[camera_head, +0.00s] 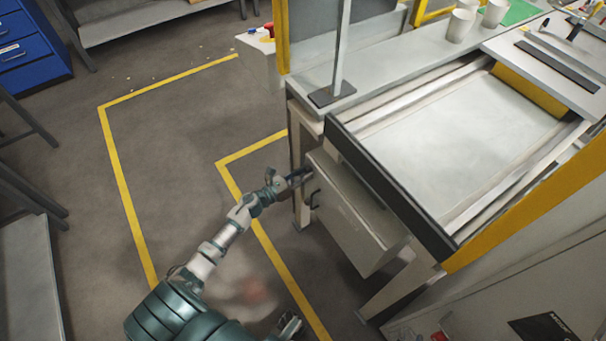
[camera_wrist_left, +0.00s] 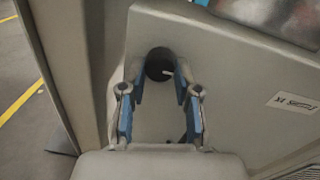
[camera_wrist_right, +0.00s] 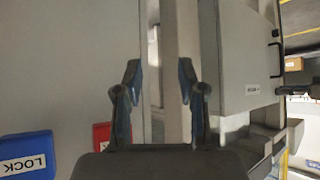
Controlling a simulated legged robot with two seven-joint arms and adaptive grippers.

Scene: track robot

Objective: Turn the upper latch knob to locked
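In the left wrist view a round black knob (camera_wrist_left: 158,64) with a short white mark pointing right sits on a grey panel (camera_wrist_left: 225,75). My left gripper (camera_wrist_left: 160,76) has its blue fingers apart, one on each side of the knob. I see no clear contact. In the head view my left gripper (camera_head: 298,178) is at the left end of the grey cabinet (camera_head: 350,215) under the bench; the knob cannot be made out there. My right gripper (camera_wrist_right: 159,75) is open and empty. A small dark part shows low between the left fingers, mostly hidden.
A bench drawer frame (camera_head: 390,190) overhangs the cabinet. The floor (camera_head: 170,150) left of it is clear, with yellow lines.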

